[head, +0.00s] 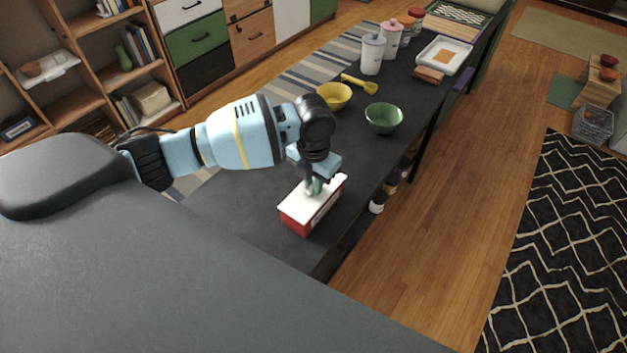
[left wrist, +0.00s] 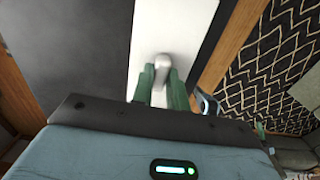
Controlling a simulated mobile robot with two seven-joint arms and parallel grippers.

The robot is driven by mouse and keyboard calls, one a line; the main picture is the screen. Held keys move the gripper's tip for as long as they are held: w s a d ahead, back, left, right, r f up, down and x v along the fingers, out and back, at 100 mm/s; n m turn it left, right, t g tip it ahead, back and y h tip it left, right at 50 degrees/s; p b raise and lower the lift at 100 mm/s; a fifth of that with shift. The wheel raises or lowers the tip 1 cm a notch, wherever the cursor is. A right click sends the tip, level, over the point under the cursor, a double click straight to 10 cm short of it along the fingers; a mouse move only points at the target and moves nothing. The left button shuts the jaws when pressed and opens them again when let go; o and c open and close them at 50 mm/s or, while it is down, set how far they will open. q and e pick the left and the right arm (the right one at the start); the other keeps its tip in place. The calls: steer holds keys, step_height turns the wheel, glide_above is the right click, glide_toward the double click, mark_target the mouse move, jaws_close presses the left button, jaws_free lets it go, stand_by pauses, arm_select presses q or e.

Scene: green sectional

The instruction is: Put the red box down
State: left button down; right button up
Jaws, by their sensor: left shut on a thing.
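The red box (head: 298,221) has red sides and a white top, and sits at or just above the dark table (head: 235,215) near its right edge. I cannot tell whether its underside touches the table. My left gripper (head: 315,186) points down at the box's top and is shut on a small grey knob there. In the left wrist view, the green fingers of my left gripper (left wrist: 163,85) stand on both sides of the knob, and the white top (left wrist: 170,25) fills the middle. My right gripper is in neither view.
A yellow bowl (head: 334,95), a green bowl (head: 383,118) and a yellow scoop (head: 360,84) lie farther back on the table. Canisters (head: 373,54) and a white tray (head: 443,55) stand at the far end. The table is bare left of the box.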

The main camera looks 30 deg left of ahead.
arm_select(q)
steer(key=c, duration=1.4)
jaws_free()
steer(key=shift+f, duration=0.1)
steer(key=shift+r, duration=0.65)
step_height(320, 180, up, 11)
steer(key=shift+r+p, duration=0.1)
steer(key=shift+p, duration=0.25)
steer(key=shift+s, duration=0.1)
